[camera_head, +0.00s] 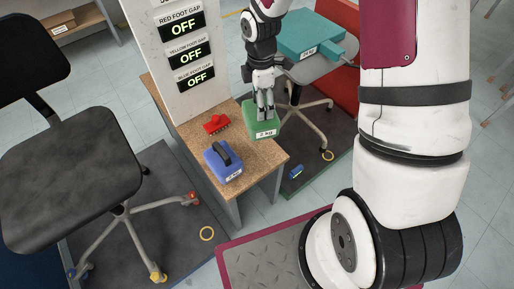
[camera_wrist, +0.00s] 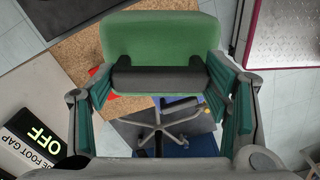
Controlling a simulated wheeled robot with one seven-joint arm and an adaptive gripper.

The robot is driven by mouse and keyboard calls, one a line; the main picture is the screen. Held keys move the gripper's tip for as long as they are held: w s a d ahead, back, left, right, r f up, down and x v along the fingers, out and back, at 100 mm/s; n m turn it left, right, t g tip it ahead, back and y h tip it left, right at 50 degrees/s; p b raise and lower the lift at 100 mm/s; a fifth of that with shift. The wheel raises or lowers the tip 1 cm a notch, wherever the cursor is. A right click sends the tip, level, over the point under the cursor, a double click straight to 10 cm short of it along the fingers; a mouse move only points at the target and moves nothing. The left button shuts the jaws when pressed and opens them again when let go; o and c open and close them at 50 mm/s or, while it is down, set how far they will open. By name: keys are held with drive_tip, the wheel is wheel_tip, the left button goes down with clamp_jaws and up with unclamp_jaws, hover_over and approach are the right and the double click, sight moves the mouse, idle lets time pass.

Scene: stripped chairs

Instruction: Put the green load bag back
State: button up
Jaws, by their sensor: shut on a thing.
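The green load bag (camera_head: 262,118), with a white label, is in my gripper (camera_head: 265,98) at the right edge of the wooden table (camera_head: 268,158). I cannot tell whether it touches the tabletop or hangs just above it. In the wrist view the green bag (camera_wrist: 160,38) fills the top middle. Its black handle (camera_wrist: 160,78) lies between the two fingers of my gripper (camera_wrist: 162,82), which is shut on it.
A blue bag (camera_head: 222,164) and a small red block (camera_head: 215,124) sit on the table near the green bag. A sign panel (camera_head: 170,30) reads OFF three times. A black chair (camera_head: 70,175) stands left.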

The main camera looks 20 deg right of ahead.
drive_tip(key=f+n+b, duration=0.1)
drive_tip(key=n, duration=0.1)
drive_tip(key=w+f+n+b, duration=0.1)
drive_tip(key=f+n, duration=0.1)
drive_tip(key=shift+w+a+f+b, duration=0.1)
drive_tip(key=shift+w+f+b, duration=0.1)
drive_tip(key=shift+f+b, duration=0.1)
wheel_tip(320, 180, down, 10)
drive_tip(key=b, duration=0.3)
idle(0.5)
drive_tip(key=o, duration=1.9)
drive_tip(key=shift+s, duration=0.1)
drive_tip(key=shift+o, duration=0.2)
